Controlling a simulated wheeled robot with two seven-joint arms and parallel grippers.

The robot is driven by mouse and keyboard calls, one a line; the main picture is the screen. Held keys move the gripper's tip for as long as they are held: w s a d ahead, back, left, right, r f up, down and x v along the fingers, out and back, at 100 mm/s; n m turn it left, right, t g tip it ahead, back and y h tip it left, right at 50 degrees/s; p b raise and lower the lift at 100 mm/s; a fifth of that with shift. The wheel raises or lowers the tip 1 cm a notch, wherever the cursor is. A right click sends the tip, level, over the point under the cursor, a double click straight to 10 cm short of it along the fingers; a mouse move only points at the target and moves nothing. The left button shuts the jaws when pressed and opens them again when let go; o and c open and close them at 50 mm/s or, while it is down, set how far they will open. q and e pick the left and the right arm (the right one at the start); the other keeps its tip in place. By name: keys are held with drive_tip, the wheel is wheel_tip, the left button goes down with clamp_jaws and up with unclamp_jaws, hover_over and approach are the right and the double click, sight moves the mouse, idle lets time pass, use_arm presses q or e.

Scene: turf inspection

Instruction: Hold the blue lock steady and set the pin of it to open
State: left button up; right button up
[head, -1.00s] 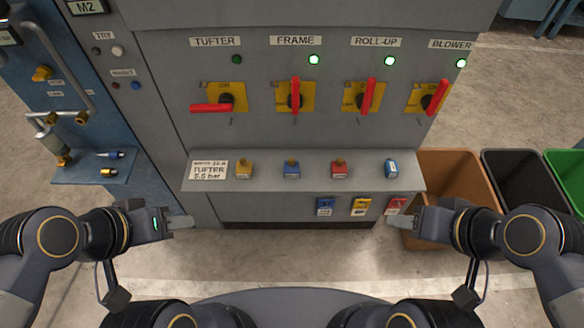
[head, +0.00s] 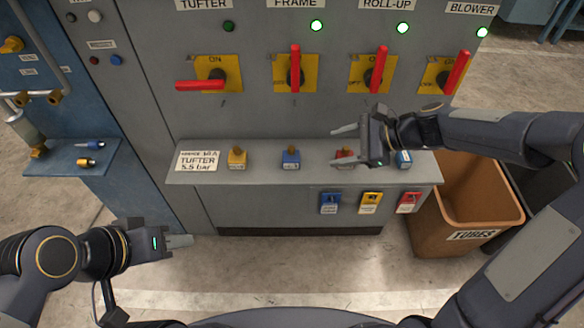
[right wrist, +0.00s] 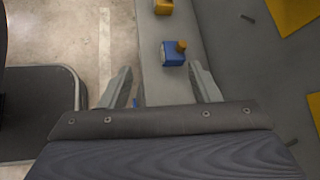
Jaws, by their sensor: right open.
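The blue lock (head: 291,161) stands on the grey shelf (head: 215,177) of the cabinet, with a brown knob-like pin (head: 291,149) on top. In the right wrist view the blue lock (right wrist: 172,55) lies ahead, between the lines of the open fingers and beyond their tips. My right gripper (head: 338,147) is open and empty above the shelf, to the right of the blue lock, partly covering the red lock (head: 345,155). My left gripper (head: 190,241) is low in front of the cabinet, away from the shelf; its finger gap is not clear.
A yellow lock (head: 237,161) stands left of the blue one, and another blue item (head: 404,159) stands at the shelf's right end. Tags (head: 369,203) hang below the shelf. Red-handled switches (head: 295,66) rise behind. A brown bin (head: 465,205) stands at the right.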

sight(296, 157)
drive_tip(key=w+f+m, duration=0.1)
drive_tip(key=f, duration=0.1)
drive_tip(key=w+a+f+m+b, duration=0.1)
drive_tip(key=w+f, duration=0.1)
drive_tip(key=f, duration=0.1)
drive_tip(key=w+a+f+m+y+b, duration=0.1)
drive_tip(key=w+f+m, duration=0.1)
drive_tip(key=f, duration=0.1)
drive_tip(key=shift+a, duration=0.15)
drive_tip(key=b+x, duration=0.3)
drive_tip(key=x, duration=0.5)
drive_tip(key=shift+a+r+b, duration=0.1)
drive_tip(key=shift+a+b, duration=0.15)
drive_tip(key=shift+b, duration=0.05)
use_arm(q)
wheel_tip(296, 157, down, 7)
use_arm(e)
drive_tip(key=shift+w+a+f, duration=0.25)
drive_tip(key=shift+a, duration=0.3)
